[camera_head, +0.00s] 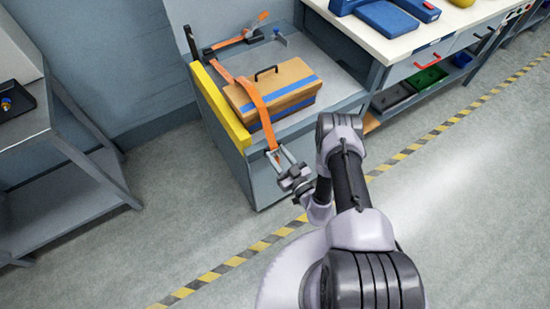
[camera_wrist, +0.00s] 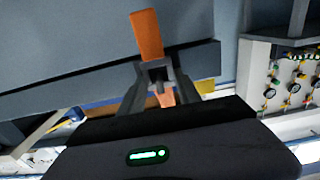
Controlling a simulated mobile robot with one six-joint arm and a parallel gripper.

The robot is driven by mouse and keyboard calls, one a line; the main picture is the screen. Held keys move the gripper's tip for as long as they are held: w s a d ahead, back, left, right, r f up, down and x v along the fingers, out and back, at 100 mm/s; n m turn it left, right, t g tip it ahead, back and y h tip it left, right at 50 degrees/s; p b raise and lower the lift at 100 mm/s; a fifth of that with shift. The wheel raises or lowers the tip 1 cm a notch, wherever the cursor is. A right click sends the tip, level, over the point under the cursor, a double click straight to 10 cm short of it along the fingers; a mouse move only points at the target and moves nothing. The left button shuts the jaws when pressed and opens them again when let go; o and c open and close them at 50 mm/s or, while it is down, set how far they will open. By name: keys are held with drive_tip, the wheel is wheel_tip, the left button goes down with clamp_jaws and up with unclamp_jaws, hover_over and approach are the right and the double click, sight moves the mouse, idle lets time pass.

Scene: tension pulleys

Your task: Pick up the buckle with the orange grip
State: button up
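A dark buckle (camera_head: 228,44) with an orange grip (camera_head: 262,16) lies at the back of the grey workbench (camera_head: 339,84). An orange strap (camera_head: 262,107) runs from that area over a cardboard box (camera_head: 275,86) and down past the front edge. My gripper (camera_head: 278,157) is at the strap's lower end, in front of the bench and well away from the buckle. In the wrist view, my gripper's fingertips (camera_wrist: 155,67) are close together, with orange above and between them.
A yellow bar (camera_head: 221,106) lines the bench's left side. A white-topped bench (camera_head: 400,42) with blue cases stands at the right. A grey shelf unit (camera_head: 60,150) is at the left. The floor in front is clear, with a striped line.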

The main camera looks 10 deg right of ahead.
clamp_jaws()
drive_tip(key=shift+r, duration=0.15)
